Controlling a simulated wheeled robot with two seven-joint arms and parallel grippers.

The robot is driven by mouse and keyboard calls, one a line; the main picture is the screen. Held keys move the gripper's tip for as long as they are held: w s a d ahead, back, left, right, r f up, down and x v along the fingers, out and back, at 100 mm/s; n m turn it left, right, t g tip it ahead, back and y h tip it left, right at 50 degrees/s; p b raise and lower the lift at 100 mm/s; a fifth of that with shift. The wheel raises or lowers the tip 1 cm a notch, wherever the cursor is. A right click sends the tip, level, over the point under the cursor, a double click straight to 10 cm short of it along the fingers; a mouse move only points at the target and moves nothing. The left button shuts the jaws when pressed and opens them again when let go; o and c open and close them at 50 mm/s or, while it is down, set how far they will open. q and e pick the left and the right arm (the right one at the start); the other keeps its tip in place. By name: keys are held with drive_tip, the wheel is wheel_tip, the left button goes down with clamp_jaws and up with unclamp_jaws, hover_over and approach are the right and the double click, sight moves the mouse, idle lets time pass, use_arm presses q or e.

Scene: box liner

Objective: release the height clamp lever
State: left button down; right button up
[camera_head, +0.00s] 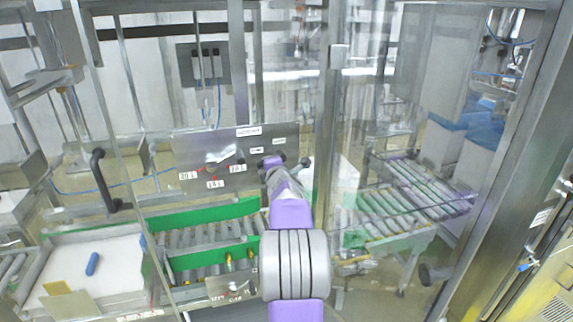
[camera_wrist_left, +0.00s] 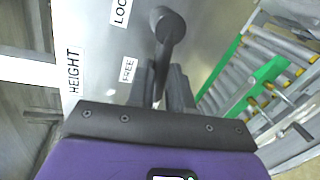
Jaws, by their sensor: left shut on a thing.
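The height clamp lever (camera_wrist_left: 168,35) is dark grey, with a round knob-like end at the top of the left wrist view and a bar running down between my fingers. My left gripper (camera_wrist_left: 163,85) is shut on this bar. A "FREE" label (camera_wrist_left: 128,70) lies left of the fingers, a "LOCK" label (camera_wrist_left: 121,12) is higher up, and a "HEIGHT" label (camera_wrist_left: 75,72) is at the left. In the head view my left gripper (camera_head: 275,163) is at the right part of the metal panel (camera_head: 200,150) and hides most of the lever. My right gripper is not in view.
A green-sided roller conveyor (camera_head: 210,235) runs below the panel, and another roller conveyor (camera_head: 410,195) is at the right. A black handle (camera_head: 101,178) is on the left door frame. A white tray (camera_head: 115,262) holds a blue object (camera_head: 92,264). Metal posts stand close around my arm.

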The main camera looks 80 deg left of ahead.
use_arm(q)
drive_tip(key=shift+s, duration=0.1)
idle(0.3)
drive_tip(key=c, duration=1)
unclamp_jaws()
drive_tip(key=shift+c, duration=0.2)
drive_tip(key=d+r, duration=0.1)
drive_tip(key=d, duration=0.6)
drive_tip(key=shift+d+r+p, duration=0.2)
drive_tip(key=shift+r+p, duration=0.05)
drive_tip(key=shift+p, duration=0.2)
drive_tip(key=shift+a, duration=0.15)
